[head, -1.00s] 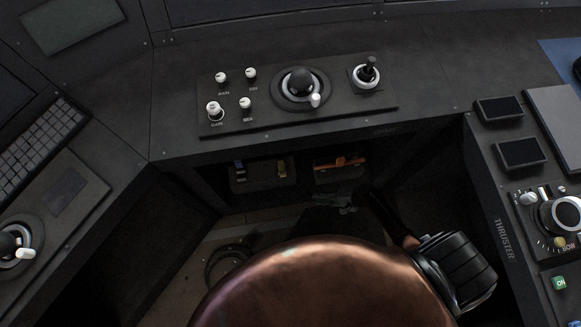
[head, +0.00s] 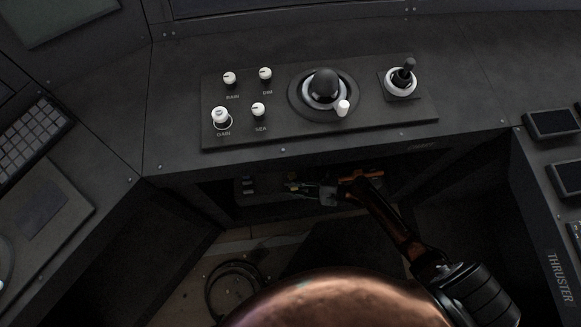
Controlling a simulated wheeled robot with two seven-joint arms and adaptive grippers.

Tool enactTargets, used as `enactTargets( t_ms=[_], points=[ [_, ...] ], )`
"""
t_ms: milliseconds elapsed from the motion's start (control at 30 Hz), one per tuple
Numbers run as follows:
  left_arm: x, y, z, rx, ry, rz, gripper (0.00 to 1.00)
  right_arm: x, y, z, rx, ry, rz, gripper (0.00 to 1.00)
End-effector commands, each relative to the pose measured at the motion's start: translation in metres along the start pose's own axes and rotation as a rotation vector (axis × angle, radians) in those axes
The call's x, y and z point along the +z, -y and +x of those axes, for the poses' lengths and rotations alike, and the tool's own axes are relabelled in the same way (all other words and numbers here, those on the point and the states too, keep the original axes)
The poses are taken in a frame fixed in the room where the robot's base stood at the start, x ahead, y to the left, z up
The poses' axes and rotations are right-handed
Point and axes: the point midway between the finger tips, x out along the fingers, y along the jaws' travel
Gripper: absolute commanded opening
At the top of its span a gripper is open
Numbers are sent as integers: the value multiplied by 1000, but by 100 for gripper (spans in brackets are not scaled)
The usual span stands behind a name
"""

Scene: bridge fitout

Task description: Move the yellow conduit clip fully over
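The yellow conduit clip (head: 292,186) is a small yellow spot in the dark recess under the console, near the right end of a dark holder (head: 262,197). My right arm reaches in from the lower right. My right gripper (head: 307,188), grey and small in the picture, has its tips right beside the yellow clip. Whether they touch it, and whether the fingers are open or shut, I cannot tell in the shadow. Blue and white pieces (head: 248,184) sit at the holder's left end. My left gripper is not in view.
An orange piece (head: 362,175) lies in the recess just right of my gripper, partly behind my arm. The console's front edge (head: 310,150) overhangs the recess. A coiled dark cable (head: 234,285) lies on the floor below. A knob panel (head: 300,128) is on top.

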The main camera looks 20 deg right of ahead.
Motion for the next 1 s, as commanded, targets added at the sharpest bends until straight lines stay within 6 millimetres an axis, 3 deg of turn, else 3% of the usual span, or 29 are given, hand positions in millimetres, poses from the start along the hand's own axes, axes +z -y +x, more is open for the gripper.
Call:
enactTargets(
  t_ms=[333,667,1000],
  points=[
    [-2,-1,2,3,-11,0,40,0,0,4,-1,-1,-1,24],
    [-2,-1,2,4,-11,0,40,0,0,4,0,-1,0,1],
    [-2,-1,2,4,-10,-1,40,0,0,4,0,-1,0,0]
  ],
)
